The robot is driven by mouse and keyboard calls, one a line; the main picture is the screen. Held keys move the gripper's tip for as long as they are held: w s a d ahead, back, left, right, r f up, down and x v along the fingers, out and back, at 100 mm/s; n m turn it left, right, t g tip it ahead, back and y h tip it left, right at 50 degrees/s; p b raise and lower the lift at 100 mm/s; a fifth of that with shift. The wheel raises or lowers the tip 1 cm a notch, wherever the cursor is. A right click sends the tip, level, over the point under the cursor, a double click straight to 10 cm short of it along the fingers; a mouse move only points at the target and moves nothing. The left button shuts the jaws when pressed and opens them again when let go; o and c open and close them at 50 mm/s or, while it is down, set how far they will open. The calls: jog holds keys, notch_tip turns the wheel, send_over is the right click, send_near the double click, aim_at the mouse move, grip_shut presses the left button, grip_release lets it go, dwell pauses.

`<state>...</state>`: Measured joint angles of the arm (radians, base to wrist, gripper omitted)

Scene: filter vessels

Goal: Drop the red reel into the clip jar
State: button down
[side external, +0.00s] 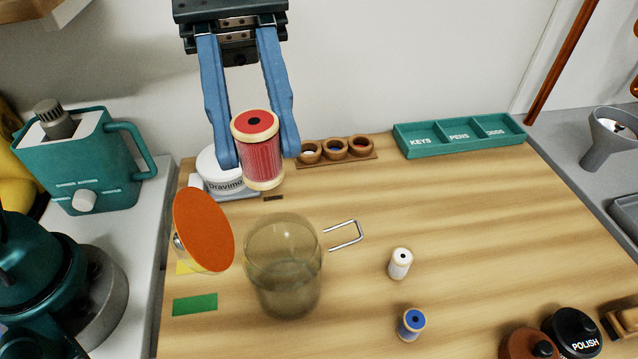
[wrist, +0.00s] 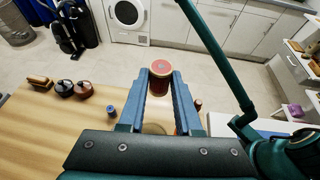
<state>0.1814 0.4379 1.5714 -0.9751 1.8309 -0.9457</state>
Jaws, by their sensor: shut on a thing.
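My gripper (side external: 258,155) is shut on the red reel (side external: 262,168), a spool of red thread with pale wooden ends. It holds the reel upright in the air, above and behind the clip jar. The reel also shows between the blue fingers in the wrist view (wrist: 159,82). The clip jar (side external: 283,275) is clear glass and stands on the wooden worktop. Its orange lid (side external: 203,230) is tilted up open at the left, and a wire clip (side external: 345,236) sticks out to the right. In the wrist view the jar is mostly hidden by my gripper.
A white reel (side external: 400,264) and a blue reel (side external: 411,324) stand right of the jar. A white tub (side external: 220,172) and a wooden holder with cups (side external: 336,153) are behind. A teal tray (side external: 461,136) lies at the back right. Dark pots (side external: 573,331) stand front right. The right middle worktop is clear.

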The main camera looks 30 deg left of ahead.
notch_tip(320, 180, down, 10)
jog(key=w, duration=0.2)
jog(key=shift+w+a, duration=0.25)
jog(key=shift+w, duration=0.1)
jog(key=c, duration=0.5)
grip_release()
jog(key=shift+r, duration=0.1)
